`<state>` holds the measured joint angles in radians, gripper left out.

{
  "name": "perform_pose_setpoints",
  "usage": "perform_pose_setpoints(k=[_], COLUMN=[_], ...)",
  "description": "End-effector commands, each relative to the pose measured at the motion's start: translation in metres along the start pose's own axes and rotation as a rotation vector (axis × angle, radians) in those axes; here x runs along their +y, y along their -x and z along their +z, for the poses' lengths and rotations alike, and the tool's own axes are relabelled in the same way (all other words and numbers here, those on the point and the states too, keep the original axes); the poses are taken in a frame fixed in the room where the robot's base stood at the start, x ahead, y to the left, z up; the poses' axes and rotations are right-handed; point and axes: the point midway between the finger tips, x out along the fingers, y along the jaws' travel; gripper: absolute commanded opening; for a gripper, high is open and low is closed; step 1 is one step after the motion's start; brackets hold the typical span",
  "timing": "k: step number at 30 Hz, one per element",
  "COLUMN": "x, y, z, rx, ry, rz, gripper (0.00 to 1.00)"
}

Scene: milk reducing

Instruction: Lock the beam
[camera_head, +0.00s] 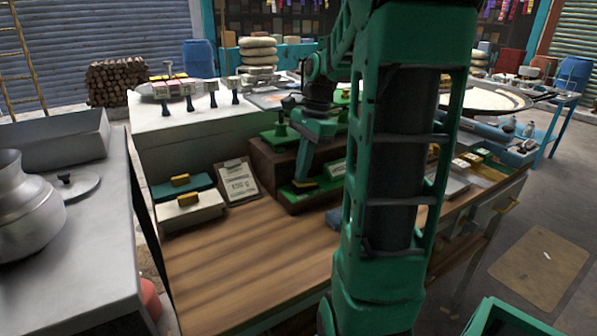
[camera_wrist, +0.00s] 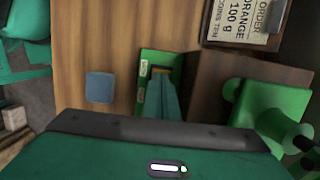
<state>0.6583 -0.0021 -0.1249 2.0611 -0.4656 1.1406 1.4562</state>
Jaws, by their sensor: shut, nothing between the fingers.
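A dark wooden stepped stand (camera_head: 268,165) on the wooden counter carries green scale-like parts. A green post with a round foot (camera_head: 280,131) stands on its upper step; it shows large at the right of the wrist view (camera_wrist: 262,108). On the lower front step lies a green labelled plate (camera_head: 328,183), also in the wrist view (camera_wrist: 146,68), with a small yellow piece (camera_wrist: 160,71) in a dark slot. My gripper (camera_head: 302,181) points down at this plate, its fingers shut and empty beside the yellow piece. Contact is unclear. No beam is clearly identifiable; my arm hides part of the stand.
A clipboard order card (camera_head: 238,179) leans left of the stand, beside teal and cream boxes (camera_head: 188,206) with yellow handles. A blue-grey square pad (camera_wrist: 100,87) lies on the counter. The counter's front left (camera_head: 240,265) is clear. A metal pot (camera_head: 22,195) stands farther left.

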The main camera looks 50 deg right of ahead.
Motion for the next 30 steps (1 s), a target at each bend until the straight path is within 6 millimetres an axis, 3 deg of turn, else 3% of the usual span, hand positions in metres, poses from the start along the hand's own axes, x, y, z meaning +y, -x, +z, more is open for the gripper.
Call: perform_pose_setpoints(k=[6, 18, 30], x=[0.000, 0.000, -0.009], y=[-0.001, -0.024, -0.030], z=[0.001, 0.016, 0.016], rx=[0.000, -0.004, -0.001], ry=[0.001, 0.003, -0.001], rz=[0.000, 0.011, 0.022], gripper=[0.00, 0.00, 0.00])
